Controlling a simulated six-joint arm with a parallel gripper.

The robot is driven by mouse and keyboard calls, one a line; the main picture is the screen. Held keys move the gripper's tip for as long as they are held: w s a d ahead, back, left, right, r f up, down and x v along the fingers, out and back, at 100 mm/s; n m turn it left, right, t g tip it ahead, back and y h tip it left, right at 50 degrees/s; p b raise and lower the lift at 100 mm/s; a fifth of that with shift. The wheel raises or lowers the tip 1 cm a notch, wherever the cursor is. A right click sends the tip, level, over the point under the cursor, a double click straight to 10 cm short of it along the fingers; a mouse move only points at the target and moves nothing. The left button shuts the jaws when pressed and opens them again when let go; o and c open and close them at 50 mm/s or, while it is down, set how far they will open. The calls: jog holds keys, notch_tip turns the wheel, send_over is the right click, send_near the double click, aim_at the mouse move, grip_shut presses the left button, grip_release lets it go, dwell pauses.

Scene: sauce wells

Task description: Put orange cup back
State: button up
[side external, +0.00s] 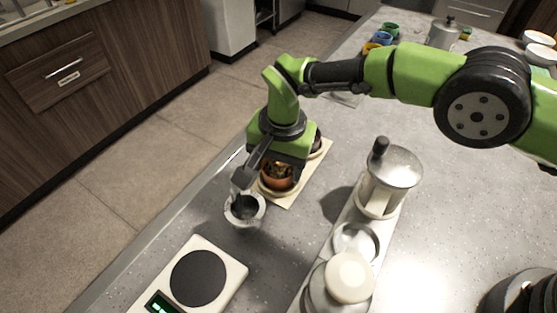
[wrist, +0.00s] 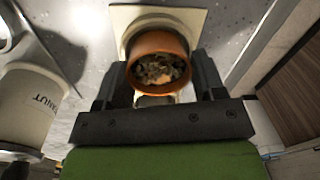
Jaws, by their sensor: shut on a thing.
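The orange cup (side external: 276,178) is a terracotta-coloured cup with brown, chunky contents. In the wrist view the orange cup (wrist: 136,47) is upright between my gripper's two dark fingers. My gripper (side external: 279,166) is shut on it, pointing down over a cream board (side external: 290,197). In the wrist view my gripper (wrist: 157,82) has one finger on each side of the cup. The cream board (wrist: 121,15) shows behind the cup there. I cannot tell whether the cup's base touches the board. My gripper hides part of the board and a dark round item at its far end.
A small grey bowl (side external: 258,215) stands close in front of the board. A white scale (side external: 231,272) is nearer the camera. Blue, green and yellow cups (side external: 382,38) are far back.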

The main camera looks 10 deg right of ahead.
jog(key=shift+f, duration=0.35)
jog(key=o, duration=1.1)
notch_tip(320, 180, up, 8)
dwell(0.6)
